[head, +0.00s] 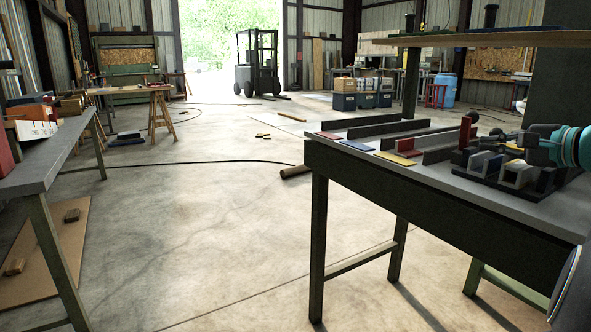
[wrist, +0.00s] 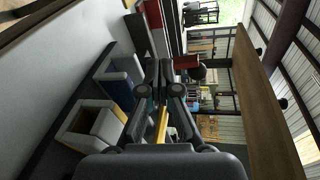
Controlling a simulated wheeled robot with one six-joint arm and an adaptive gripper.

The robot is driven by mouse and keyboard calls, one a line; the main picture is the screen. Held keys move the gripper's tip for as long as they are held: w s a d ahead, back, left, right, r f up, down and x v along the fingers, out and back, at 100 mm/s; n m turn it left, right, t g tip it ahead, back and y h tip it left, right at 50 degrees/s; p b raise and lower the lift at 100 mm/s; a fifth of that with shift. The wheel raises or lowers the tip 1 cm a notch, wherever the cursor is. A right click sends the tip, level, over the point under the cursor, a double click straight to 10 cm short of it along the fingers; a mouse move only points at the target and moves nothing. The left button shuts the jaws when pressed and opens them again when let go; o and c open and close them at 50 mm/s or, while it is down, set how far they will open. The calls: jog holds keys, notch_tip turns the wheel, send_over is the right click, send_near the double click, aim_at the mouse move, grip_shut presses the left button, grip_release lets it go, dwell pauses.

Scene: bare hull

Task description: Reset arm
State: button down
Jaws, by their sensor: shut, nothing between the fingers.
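My gripper (head: 502,140) is at the right of the head view, held over the near right part of the dark workbench (head: 440,184), above a dark holder with grey, blue and yellow slots (head: 518,176). In the wrist view my gripper (wrist: 159,72) has its fingers together with nothing held. A yellow strip (wrist: 161,128) shows between the finger links, beyond them. My teal-jointed arm comes in from the right edge of the head view.
An upright red block (head: 467,131) stands just left of my gripper. Red, blue and yellow (head: 397,158) plates lie between dark dividers on the bench. A wooden shelf (head: 480,39) overhangs the bench. Another table (head: 50,160) stands left; the floor between is mostly clear.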

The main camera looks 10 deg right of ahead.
jog(key=s+a+f+n+g, duration=0.2)
jog(key=a+f, duration=0.2)
jog(key=a, duration=0.4)
jog(key=s+a+f+n+g+p, duration=0.1)
jog(key=s+a+f+n+g, duration=0.1)
jog(key=a+f, duration=0.35)
jog(key=s+a+f+n+g, duration=0.2)
jog(key=a+f+g, duration=0.1)
jog(key=a, duration=0.6)
jog(key=s+a+f+n+g+h, duration=0.1)
jog(key=s+a+f+n+h, duration=0.1)
jog(key=s+f+n, duration=0.3)
jog(key=s+a+f+n+g+h+p, duration=0.1)
jog(key=s+a+f+n+h, duration=0.1)
jog(key=s+a+f+n, duration=0.3)
jog(key=s+f, duration=0.3)
jog(key=s, duration=0.2)
jog(key=shift+s+a+h, duration=0.2)
jog(key=shift+s+h, duration=0.2)
jog(key=shift+f, duration=0.1)
